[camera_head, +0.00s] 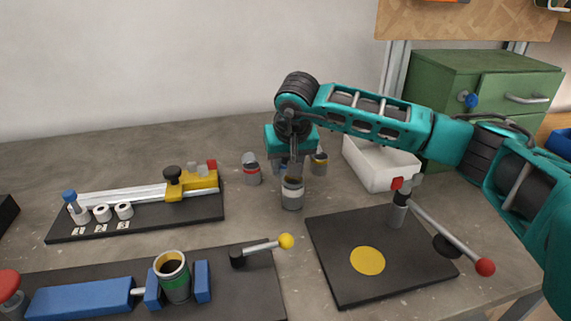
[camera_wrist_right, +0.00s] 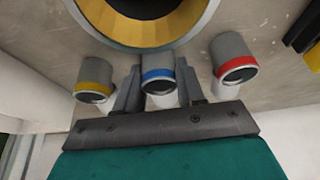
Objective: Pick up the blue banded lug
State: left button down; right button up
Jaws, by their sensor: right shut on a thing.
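The blue banded lug (camera_wrist_right: 158,78) is a grey cylinder with a blue band and a pale lower part. In the right wrist view it sits between the two fingers of my right gripper (camera_wrist_right: 158,88), which is shut on it. In the head view my right gripper (camera_head: 290,158) points down among the lugs, and its wrist and fingers hide most of the blue banded lug. I cannot tell whether the lug touches the table. My left gripper is not in view.
A red banded lug (camera_head: 251,170) and a yellow banded lug (camera_head: 319,163) stand on either side. A grey open-topped cylinder (camera_head: 292,193) stands just in front. A white bin (camera_head: 378,162) is behind right. A black plate (camera_head: 335,275) with a red-knobbed lever lies front right.

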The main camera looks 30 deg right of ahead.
jog(key=shift+c, duration=1.2)
jog(key=shift+r, duration=0.1)
